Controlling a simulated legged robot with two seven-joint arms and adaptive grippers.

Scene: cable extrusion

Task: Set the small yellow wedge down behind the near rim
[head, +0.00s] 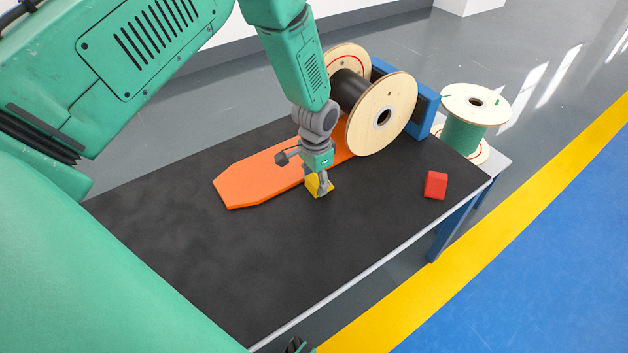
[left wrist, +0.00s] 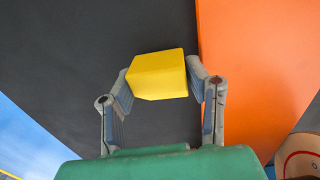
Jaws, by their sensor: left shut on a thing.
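The small yellow wedge (head: 313,184) is between the fingers of my left gripper (head: 321,186), beside the near edge of the orange board. In the left wrist view the wedge (left wrist: 157,76) sits between the two fingertips of the gripper (left wrist: 158,82), which is shut on it. I cannot tell whether the wedge touches the black table top. The cable spool has a near wooden rim (head: 382,114), standing upright to the right of and beyond my left gripper. A dark part at the bottom edge (head: 298,346) may belong to my right gripper; its jaws cannot be made out.
The orange board (head: 245,184) runs under the spool, along the black table top (head: 190,230). A red wedge (head: 436,185) lies near the table's right end. A blue stand (head: 425,105) is behind the spool. A green spool (head: 463,135) stands beyond. The table's front is clear.

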